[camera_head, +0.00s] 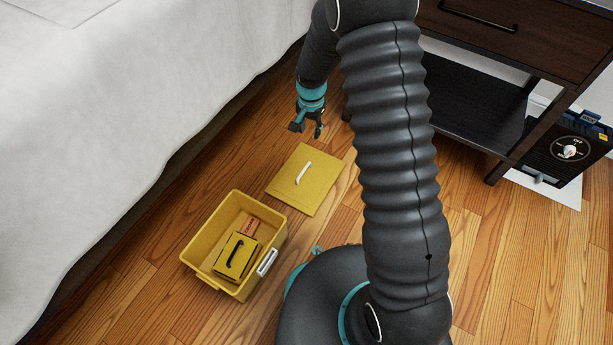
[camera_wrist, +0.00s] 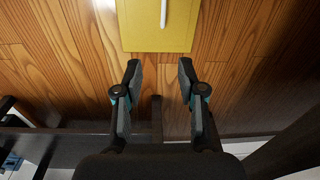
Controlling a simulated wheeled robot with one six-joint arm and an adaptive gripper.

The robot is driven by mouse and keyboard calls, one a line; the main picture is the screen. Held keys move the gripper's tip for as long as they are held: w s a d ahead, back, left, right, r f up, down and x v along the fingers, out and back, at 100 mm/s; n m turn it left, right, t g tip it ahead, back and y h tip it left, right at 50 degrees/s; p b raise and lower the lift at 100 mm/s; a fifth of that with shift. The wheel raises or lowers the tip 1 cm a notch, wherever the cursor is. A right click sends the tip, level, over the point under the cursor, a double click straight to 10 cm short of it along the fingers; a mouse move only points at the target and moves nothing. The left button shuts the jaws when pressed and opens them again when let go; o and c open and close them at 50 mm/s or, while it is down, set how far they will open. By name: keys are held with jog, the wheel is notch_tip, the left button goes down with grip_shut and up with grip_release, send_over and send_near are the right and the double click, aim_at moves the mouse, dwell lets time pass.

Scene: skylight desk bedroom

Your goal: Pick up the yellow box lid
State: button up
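The yellow box lid (camera_head: 311,186) lies flat on the wooden floor, with a white bar handle (camera_head: 304,173) on top. In the wrist view the lid (camera_wrist: 140,28) shows at the top edge, partly cut off, with its white handle (camera_wrist: 164,12) near its middle. My gripper (camera_head: 307,132) is in the air above the floor, beyond the lid's far edge in the head view. In the wrist view my gripper (camera_wrist: 158,68) has its two fingers apart with only floor between them. It is empty and does not touch the lid.
A yellow box (camera_head: 195,250) stands open on the floor near the lid, holding a smaller yellow case (camera_head: 236,258) and an orange item (camera_head: 248,226). A bed (camera_head: 120,90) is at left. A dark nightstand (camera_head: 480,105) and a black device (camera_head: 566,152) are at right.

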jog(key=m+b, duration=0.1)
send_over(304, 170)
jog(key=shift+g, duration=0.4)
notch_tip(304, 170, down, 17)
jog(key=shift+d+f, duration=0.1)
jog(key=shift+f+b, duration=0.6)
jog(key=shift+f, duration=2.7)
grip_shut()
